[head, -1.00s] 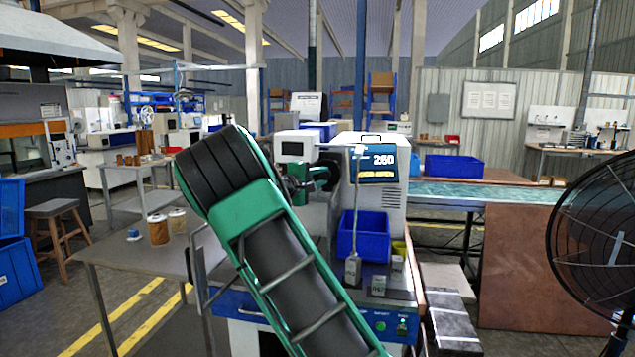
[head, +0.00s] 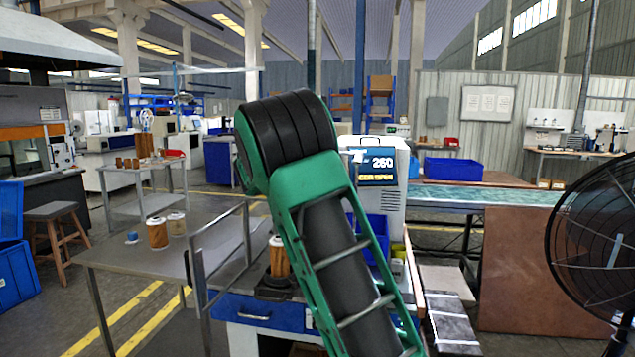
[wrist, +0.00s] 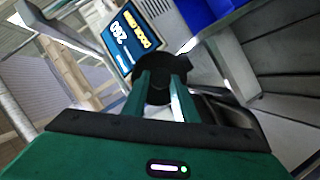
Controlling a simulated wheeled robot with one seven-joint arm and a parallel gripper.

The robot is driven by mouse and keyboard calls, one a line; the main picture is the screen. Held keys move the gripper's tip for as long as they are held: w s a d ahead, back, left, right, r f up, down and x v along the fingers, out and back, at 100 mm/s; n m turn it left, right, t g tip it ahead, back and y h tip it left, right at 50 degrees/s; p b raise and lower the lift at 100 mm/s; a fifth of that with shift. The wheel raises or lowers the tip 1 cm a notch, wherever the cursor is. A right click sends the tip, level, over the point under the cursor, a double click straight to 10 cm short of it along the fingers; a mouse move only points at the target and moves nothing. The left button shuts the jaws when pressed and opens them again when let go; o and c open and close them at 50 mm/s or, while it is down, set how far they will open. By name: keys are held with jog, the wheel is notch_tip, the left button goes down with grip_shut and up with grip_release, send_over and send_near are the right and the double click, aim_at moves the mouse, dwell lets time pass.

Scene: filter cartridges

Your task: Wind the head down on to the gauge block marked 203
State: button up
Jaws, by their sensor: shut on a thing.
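In the wrist view my gripper (wrist: 160,92) is shut on a black round part (wrist: 178,70), which looks like a knob or handwheel. In the head view my arm hides the gripper, the machine's head and most of the gauge blocks, so no marking 203 can be read. The machine's screen (head: 378,170) reads 260, and it also shows in the wrist view (wrist: 130,40), tilted. A brown-and-white filter cartridge (head: 278,256) stands upright on a dark base on the machine's bench, left of my arm.
A blue bin (head: 374,240) sits behind my arm, partly hidden. A metal guard frame (head: 222,262) stands at the bench's left. More cartridges (head: 157,233) stand on the grey table at left. A large black fan (head: 600,225) stands at right.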

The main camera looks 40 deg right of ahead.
jog(key=shift+f, duration=0.35)
jog(key=o, duration=1)
jog(key=shift+o, duration=0.3)
jog(key=shift+r, duration=0.1)
jog(key=shift+r, duration=0.1)
jog(key=v, duration=1)
jog(key=shift+a, duration=0.35)
jog(key=shift+s, duration=0.1)
